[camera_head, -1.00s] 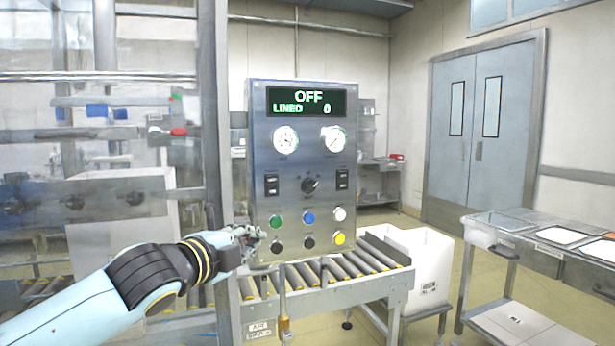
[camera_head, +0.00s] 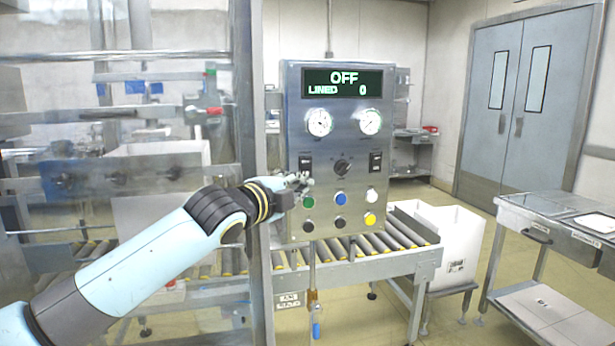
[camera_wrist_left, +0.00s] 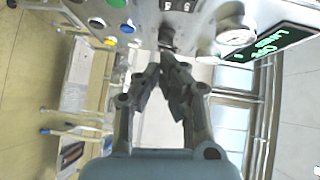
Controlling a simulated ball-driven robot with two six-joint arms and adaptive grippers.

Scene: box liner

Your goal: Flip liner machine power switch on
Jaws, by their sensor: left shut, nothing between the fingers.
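The liner machine's steel control panel (camera_head: 343,148) stands at the centre of the head view. Its display (camera_head: 343,82) reads OFF and LINED 0. Two black rocker switches sit on it, a left one (camera_head: 305,164) and a right one (camera_head: 375,163); their labels are too small to read. A dark round knob (camera_head: 342,167) lies between them. My left gripper (camera_head: 298,183) is shut and empty, just below the left switch and above the green button (camera_head: 308,202). In the left wrist view the closed fingers (camera_wrist_left: 168,70) point at the panel; contact cannot be told. My right gripper is not in view.
Gauges (camera_head: 319,122) sit above the switches, and several coloured buttons below. A metal post (camera_head: 243,130) stands left of the panel. A roller conveyor (camera_head: 390,238) runs beneath. A white bin (camera_head: 455,240) and a steel table (camera_head: 520,225) stand to the right.

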